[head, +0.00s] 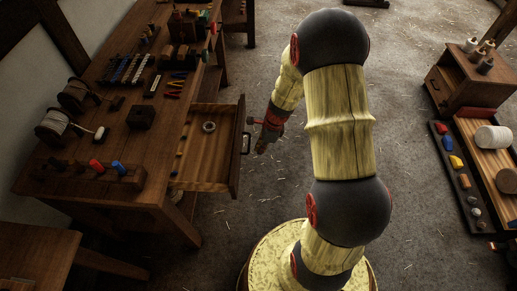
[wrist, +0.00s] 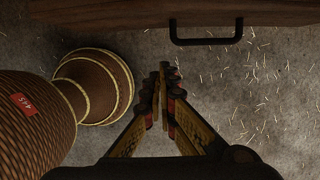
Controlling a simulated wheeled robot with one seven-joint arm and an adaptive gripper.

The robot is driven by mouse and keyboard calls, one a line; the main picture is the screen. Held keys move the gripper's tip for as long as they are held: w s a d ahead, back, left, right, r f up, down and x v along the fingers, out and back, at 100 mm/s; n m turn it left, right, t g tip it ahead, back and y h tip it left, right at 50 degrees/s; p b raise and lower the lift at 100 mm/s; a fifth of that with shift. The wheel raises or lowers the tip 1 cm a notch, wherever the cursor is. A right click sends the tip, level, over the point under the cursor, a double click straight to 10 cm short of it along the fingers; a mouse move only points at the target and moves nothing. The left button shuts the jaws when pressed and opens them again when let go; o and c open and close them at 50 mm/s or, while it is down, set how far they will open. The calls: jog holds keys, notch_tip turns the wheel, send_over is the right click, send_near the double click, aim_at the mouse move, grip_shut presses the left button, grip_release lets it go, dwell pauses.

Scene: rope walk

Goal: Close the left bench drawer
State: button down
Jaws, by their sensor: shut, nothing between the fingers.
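The bench drawer (head: 205,168) is wooden and stands pulled out from the bench's right side in the head view, its inside showing. A small grey ring (head: 209,127) lies in it, with small dark pieces along its left side. Its front carries a dark handle (head: 246,143), which also shows in the wrist view as a black bar (wrist: 206,41) on the drawer front (wrist: 130,13). My gripper (head: 262,149) is just right of the handle, apart from it. In the wrist view its fingers (wrist: 167,70) are together and empty, below and left of the handle.
The bench (head: 112,190) carries spools, tools and a wooden peg block (head: 85,178). At the right are a small wooden cabinet (head: 475,80), a tray with coloured blocks (head: 440,150) and a white roll (head: 493,137). The floor between, strewn with straw, is mostly free.

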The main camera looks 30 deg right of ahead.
jog(key=w+a+f+b, duration=0.3)
jog(key=a+f, duration=0.1)
jog(key=f, duration=0.2)
jog(key=shift+a+f, duration=0.3)
jog(key=shift+a, duration=0.1)
jog(key=shift+w, duration=0.1)
jog(key=p, duration=1.4)
send_over(189, 161)
jog(key=shift+a, duration=0.1)
